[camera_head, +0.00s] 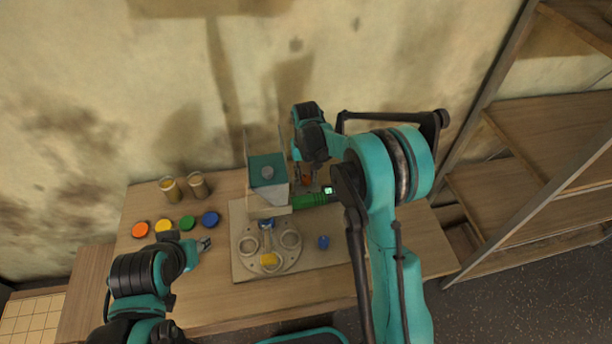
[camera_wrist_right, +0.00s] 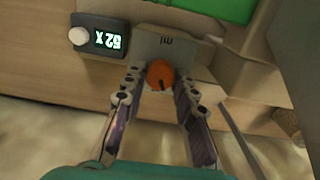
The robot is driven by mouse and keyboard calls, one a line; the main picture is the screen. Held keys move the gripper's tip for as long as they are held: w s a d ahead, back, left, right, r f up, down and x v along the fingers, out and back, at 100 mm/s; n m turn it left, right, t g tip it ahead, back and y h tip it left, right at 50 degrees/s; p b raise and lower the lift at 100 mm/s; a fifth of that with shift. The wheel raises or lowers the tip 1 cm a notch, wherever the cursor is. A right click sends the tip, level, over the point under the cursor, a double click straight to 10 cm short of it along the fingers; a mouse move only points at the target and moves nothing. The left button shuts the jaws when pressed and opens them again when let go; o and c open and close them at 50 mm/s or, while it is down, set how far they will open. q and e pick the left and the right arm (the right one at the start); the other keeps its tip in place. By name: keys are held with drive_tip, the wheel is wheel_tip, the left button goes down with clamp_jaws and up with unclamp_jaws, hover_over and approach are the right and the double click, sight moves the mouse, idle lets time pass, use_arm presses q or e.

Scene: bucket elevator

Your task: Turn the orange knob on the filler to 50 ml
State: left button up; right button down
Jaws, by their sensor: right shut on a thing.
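The orange knob (camera_wrist_right: 160,74) sits on a grey plate marked "ml" in the right wrist view, with a dark pointer mark on it. My right gripper (camera_wrist_right: 159,84) has its fingers on either side of the knob and is shut on it. In the head view the knob (camera_head: 306,181) is partly hidden by my right arm. The filler (camera_head: 267,198) stands at the back of the table with a teal hopper. A small display (camera_wrist_right: 106,39) beside the knob shows green characters that look like "52 X". My left gripper (camera_head: 202,245) is over the table's left part; its opening is unclear.
A round plate with holders (camera_head: 270,248) lies in front of the filler, beside a small blue piece (camera_head: 323,242). Orange, yellow, green and blue lids (camera_head: 188,222) lie at left, with two jars (camera_head: 198,185) behind. Shelving (camera_head: 540,130) stands at right.

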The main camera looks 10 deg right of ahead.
sight(306, 178)
drive_tip(key=n, duration=0.6)
drive_tip(key=shift+n, duration=0.3)
idle(0.4)
drive_tip(key=c, duration=1.2)
unclamp_jaws()
drive_tip(key=shift+r, duration=0.1)
wheel_tip(306, 178, up, 12)
drive_tip(key=shift+s+b, duration=0.1)
drive_tip(key=shift+b, duration=0.2)
